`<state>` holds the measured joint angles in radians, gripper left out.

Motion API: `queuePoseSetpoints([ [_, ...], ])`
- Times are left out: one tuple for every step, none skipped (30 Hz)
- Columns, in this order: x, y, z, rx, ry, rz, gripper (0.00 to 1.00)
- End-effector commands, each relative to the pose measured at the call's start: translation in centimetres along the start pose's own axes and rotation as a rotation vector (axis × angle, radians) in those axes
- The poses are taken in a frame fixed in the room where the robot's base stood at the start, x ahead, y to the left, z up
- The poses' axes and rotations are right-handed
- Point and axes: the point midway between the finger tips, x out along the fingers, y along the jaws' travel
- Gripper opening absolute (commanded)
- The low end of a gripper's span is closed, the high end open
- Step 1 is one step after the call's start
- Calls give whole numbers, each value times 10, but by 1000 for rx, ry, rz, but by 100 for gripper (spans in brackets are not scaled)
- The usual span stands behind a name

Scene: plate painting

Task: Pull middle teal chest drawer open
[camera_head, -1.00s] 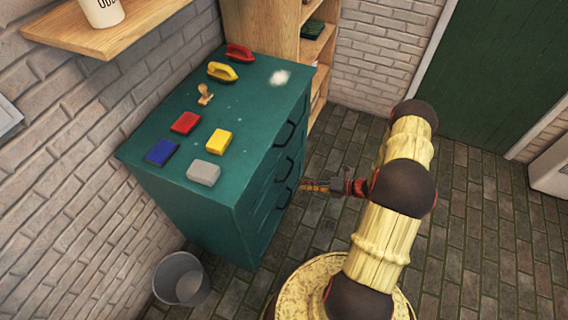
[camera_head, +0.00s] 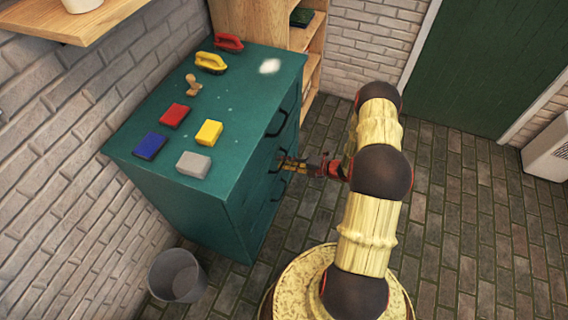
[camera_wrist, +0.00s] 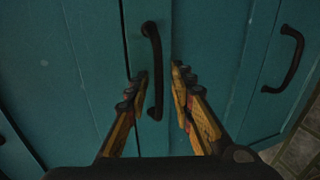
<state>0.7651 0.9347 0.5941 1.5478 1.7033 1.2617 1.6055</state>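The teal chest (camera_head: 190,195) stands against the brick wall, with its dark-handled drawer fronts facing right. The drawers look closed. My gripper (camera_head: 284,162) is at the drawer front in the head view, level with the middle handle, which it largely hides. In the wrist view my gripper (camera_wrist: 160,72) is open, with one finger on each side of a dark upright-looking handle (camera_wrist: 154,65). The handle lies between the fingers, and a gap shows on both sides. Whether a fingertip touches the drawer front I cannot tell. Another drawer's handle (camera_wrist: 287,60) is farther right.
On the chest top are a red block (camera_head: 173,115), a yellow block (camera_head: 208,132), a blue block (camera_head: 150,146), a grey block (camera_head: 194,164), two brushes and a stamp. A grey bin (camera_head: 178,275) stands by the chest's near corner.

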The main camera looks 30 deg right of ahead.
Motion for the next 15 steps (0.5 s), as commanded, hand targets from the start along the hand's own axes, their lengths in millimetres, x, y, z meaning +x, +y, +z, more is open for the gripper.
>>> queuePoseSetpoints([
  [2, 0, 0, 0, 0, 0, 24],
  [2, 0, 0, 0, -1, 0, 24],
  [3, 0, 0, 0, -1, 0, 24],
  [3, 0, 0, 0, -1, 0, 24],
  [3, 0, 1, 0, -1, 0, 24],
  [3, 0, 1, 0, -1, 0, 24],
  [3, 0, 0, 0, -1, 0, 24],
  [2, 0, 0, -1, -1, 0, 24],
  [2, 0, 0, -1, -1, 0, 23],
  [2, 0, 0, -1, -1, 0, 21],
  [2, 0, 0, -1, -1, 0, 20],
  [2, 0, 0, -1, -1, 0, 17],
  [2, 0, 0, -1, -1, 0, 16],
  [2, 0, 0, -1, -1, 0, 14],
  [2, 0, 0, -1, -1, 0, 12],
])
